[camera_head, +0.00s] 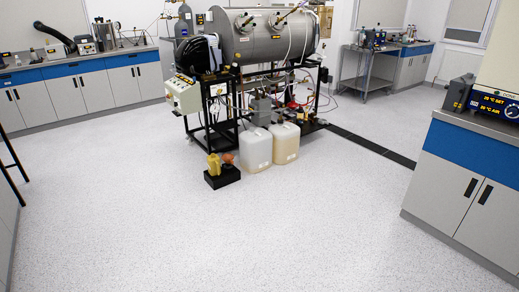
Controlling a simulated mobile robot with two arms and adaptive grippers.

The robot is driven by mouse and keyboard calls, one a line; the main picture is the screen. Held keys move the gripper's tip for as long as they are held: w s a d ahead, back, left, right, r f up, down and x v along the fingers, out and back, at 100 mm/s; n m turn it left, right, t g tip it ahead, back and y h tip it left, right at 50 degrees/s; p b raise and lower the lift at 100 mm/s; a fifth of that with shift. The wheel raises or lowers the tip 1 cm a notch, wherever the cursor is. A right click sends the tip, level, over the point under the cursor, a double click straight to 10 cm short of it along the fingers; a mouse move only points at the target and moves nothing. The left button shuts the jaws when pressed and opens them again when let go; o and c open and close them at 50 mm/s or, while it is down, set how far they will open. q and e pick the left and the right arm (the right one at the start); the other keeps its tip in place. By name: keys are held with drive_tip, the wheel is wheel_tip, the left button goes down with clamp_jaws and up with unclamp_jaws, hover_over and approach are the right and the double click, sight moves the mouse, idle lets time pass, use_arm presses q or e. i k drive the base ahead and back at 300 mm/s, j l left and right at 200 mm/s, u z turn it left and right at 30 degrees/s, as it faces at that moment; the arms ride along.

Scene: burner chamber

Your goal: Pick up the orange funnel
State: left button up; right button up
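A small orange object (228,158), which looks like the orange funnel, sits at the black box or tray (224,179) on the floor near the middle of the head view. It is small and far off, so its exact shape and how it rests are hard to tell. A yellow container (214,165) stands just left of it on the same black box. Neither of my grippers shows in this view.
Two whitish jugs (255,150) (285,143) stand right of the black box. Behind is a large grey cylindrical chamber (262,40) on a black frame. Cabinets line the left wall (85,85), and a counter (462,190) stands at right. The floor in front is clear.

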sight(228, 158)
drive_tip(key=i, duration=3.8)
drive_tip(key=l, duration=0.15)
